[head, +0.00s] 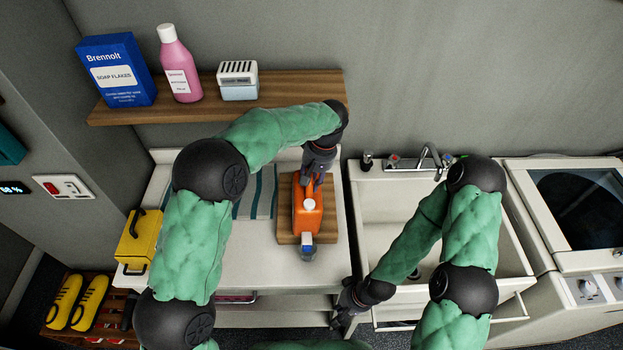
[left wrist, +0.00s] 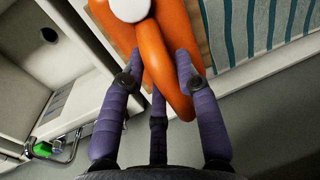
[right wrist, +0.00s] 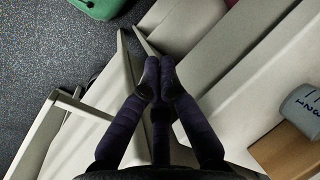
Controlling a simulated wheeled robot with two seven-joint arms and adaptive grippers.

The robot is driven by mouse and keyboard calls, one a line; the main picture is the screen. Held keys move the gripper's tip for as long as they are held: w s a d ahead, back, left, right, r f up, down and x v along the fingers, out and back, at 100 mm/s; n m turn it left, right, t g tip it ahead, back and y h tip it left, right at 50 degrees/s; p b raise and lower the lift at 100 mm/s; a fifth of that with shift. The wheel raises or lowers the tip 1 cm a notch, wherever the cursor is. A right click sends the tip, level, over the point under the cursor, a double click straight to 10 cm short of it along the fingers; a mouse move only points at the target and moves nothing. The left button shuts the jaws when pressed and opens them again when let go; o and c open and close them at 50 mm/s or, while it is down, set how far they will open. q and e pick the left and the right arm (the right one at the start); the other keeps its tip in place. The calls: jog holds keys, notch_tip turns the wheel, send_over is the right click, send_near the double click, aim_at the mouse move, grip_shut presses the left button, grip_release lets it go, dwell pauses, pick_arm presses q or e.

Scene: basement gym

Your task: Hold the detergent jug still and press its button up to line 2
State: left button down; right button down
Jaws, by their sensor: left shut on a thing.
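The orange detergent jug (head: 299,220) lies on a wooden board (head: 285,190) on the counter, its spout end toward me. A round white part (head: 309,204) sits on it and also shows in the left wrist view (left wrist: 130,8); I cannot tell whether it is the button. A grey cup (head: 307,250) stands at the jug's front end; in the right wrist view the cup (right wrist: 303,108) bears dark marks. Its fill level is not readable. My left gripper (head: 313,178) is shut on the jug's handle (left wrist: 165,75). My right gripper (head: 340,312) is shut and empty, low before the counter's front edge.
A sink (head: 385,215) with a tap is right of the counter, and a washing machine (head: 580,215) is farther right. A striped cloth (head: 255,195) and yellow box (head: 140,238) lie left of the jug.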

aim_at(307, 249)
dwell(0.7)
jog(key=a+r+n+t+h, duration=0.3)
jog(key=a+r+t+h, duration=0.1)
jog(key=a+r+t, duration=0.4)
jog(key=shift+w+a+r, duration=0.45)
jog(key=shift+a+r, duration=0.6)
jog(key=shift+r, duration=1.1)
jog(key=w, duration=0.8)
jog(key=shift+w, duration=0.4)
jog(key=shift+w+a, duration=0.1)
jog(key=shift+w, duration=0.35)
